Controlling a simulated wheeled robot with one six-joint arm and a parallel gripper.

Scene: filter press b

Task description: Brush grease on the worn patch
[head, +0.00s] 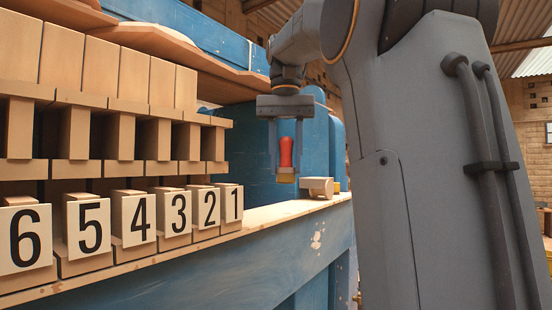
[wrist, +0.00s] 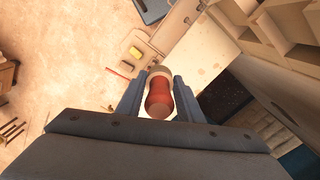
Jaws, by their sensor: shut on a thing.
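My gripper (head: 285,148) is shut on a brush with a red handle (head: 286,152) and a short tan head. The brush hangs upright, head down, a little above and behind the wooden rail. In the wrist view the red handle (wrist: 158,98) sits between the two fingers, its far end hidden. Pale, chipped spots that look like the worn patch (head: 317,240) show on the side of the blue beam, below and right of the brush. Small pale flecks (wrist: 202,72) also show in the wrist view.
Numbered wooden blocks (head: 130,215) line the rail (head: 275,213) at the left, under stacked wooden plates.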

